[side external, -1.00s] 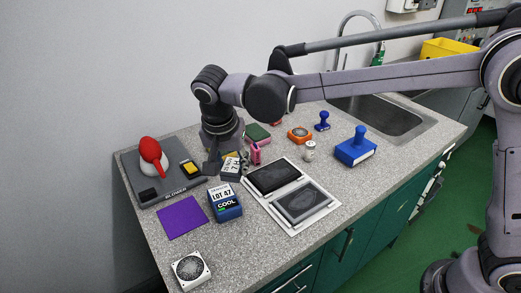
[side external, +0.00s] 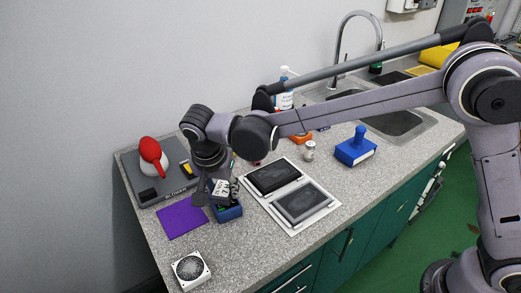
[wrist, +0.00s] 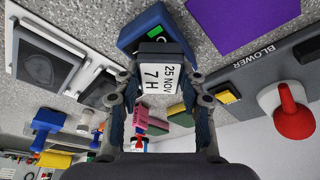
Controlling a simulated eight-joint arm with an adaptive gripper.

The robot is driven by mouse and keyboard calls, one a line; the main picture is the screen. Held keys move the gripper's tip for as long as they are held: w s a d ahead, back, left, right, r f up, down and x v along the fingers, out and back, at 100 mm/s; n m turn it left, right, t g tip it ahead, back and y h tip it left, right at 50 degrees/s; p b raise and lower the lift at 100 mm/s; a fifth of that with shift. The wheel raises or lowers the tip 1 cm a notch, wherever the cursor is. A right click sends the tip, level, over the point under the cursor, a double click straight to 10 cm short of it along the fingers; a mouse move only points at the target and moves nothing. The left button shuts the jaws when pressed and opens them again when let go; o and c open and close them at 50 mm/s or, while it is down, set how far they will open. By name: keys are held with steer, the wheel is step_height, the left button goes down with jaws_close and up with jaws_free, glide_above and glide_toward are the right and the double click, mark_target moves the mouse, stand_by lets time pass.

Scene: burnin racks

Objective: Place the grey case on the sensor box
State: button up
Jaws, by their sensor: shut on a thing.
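My gripper (side external: 210,188) is shut on a dark grey case (side external: 222,191) with a white label. In the wrist view the case (wrist: 163,70) sits between the fingers and its label reads "25 NOV 7 H". A blue box (side external: 231,214), which seems to be the sensor box, stands on the counter under the case. The box also shows just past the case in the wrist view (wrist: 140,33). I cannot tell whether case and box touch.
A purple mat (side external: 181,218) lies left of the box, with the grey blower board (side external: 150,195) behind it. A white-framed double pad (side external: 328,210) lies to the right. A fan (side external: 190,269) is in front. A blue stamp (side external: 356,150) stands farther right.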

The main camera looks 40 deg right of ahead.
steer(key=o, duration=1.2)
steer(key=shift+f, duration=0.15)
steer(key=v, duration=1.2)
steer(key=s+d+r+n, duration=0.1)
steer(key=d+r+n, duration=0.1)
steer(key=d, duration=0.5)
steer(key=shift+s+d+f+n+t+y, duration=0.4)
steer(key=shift+s+d+f+n+t, duration=0.65)
steer(key=shift+s+d, duration=1.9)
steer(key=shift+s+d+f+n+t+y, duration=0.5)
steer(key=shift+s+d+f+n, duration=1.1)
steer(key=shift+d, duration=2.5)
steer(key=shift+s+d+f+n+t+y, duration=0.3)
steer(key=shift+s+d+f+n+t, duration=0.75)
steer(key=shift+s+d, duration=1.95)
